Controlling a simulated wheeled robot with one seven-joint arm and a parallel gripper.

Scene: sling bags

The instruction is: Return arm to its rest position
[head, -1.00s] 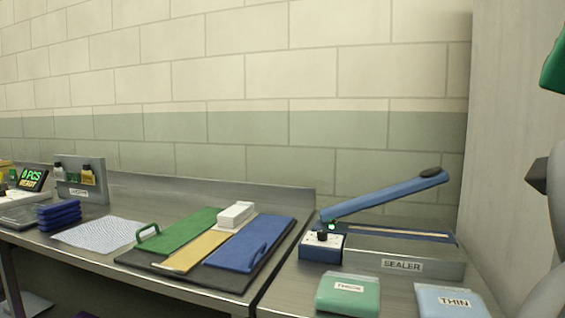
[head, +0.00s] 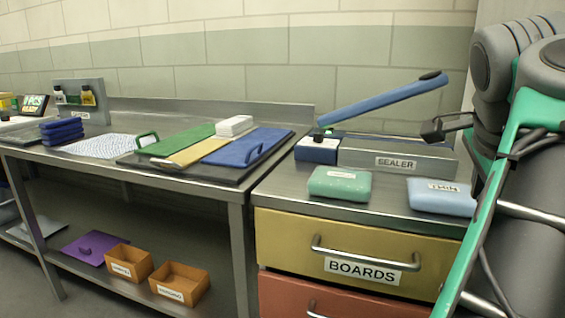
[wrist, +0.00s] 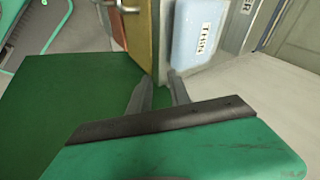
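My gripper (wrist: 160,92) shows in the wrist view, with a green body and a dark bar across its base. In the head view my grey and green arm (head: 490,205) fills the right side, folded in front of the wall. I cannot clearly make out the fingertips in that view.
The drawer cabinet (head: 350,250) carries a sealer (head: 395,160) with its blue lever raised, a green pack (head: 340,184) and a blue THIN pack (head: 440,197). Left of it, a steel table (head: 180,180) holds coloured boards (head: 205,146). Orange bins (head: 180,284) sit on its lower shelf.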

